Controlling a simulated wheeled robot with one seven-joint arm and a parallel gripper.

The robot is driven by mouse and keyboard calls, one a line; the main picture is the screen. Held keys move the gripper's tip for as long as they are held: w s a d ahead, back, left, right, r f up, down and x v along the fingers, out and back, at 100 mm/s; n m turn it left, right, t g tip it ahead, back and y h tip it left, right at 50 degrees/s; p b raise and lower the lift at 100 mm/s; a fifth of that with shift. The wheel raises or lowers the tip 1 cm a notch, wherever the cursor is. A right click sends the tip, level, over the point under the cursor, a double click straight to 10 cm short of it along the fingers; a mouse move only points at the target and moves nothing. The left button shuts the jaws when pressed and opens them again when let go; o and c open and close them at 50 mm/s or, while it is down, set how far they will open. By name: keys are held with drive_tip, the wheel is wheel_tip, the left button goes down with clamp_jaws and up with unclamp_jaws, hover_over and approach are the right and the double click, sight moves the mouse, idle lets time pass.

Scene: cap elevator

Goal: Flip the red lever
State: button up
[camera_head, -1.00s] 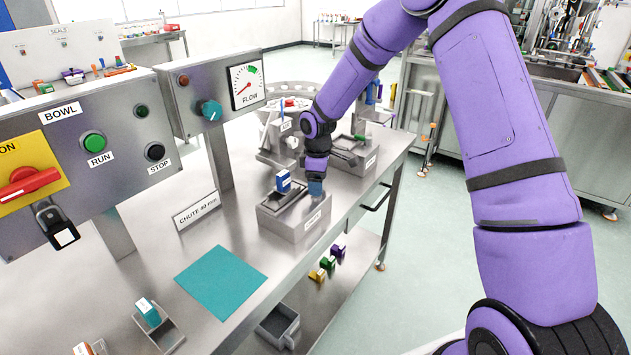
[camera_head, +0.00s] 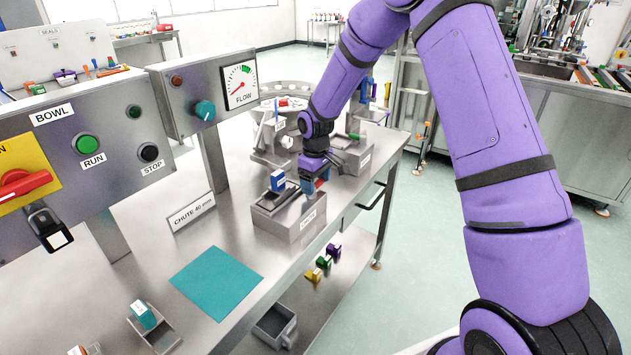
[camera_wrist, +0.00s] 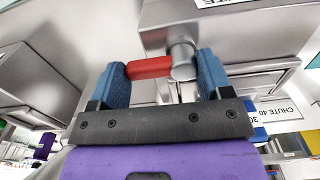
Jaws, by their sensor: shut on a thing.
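A red lever (camera_wrist: 150,67) with a grey metal end (camera_wrist: 183,60) lies across the space between the two blue fingers of my gripper (camera_wrist: 163,78) in the wrist view. The left finger meets the red end and the right finger meets the grey end. In the head view my gripper (camera_head: 308,184) is low over the right end of a grey chute box (camera_head: 290,222).
A blue-and-white block (camera_head: 278,181) sits on the chute box. A red rotary switch (camera_head: 22,186) is on the yellow plate at left. A BOWL panel and FLOW gauge (camera_head: 239,85) stand behind. A teal mat (camera_head: 216,283) lies on the bench.

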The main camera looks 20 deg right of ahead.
sight(316, 183)
drive_tip(key=o, duration=0.9)
drive_tip(key=shift+r, duration=5.4)
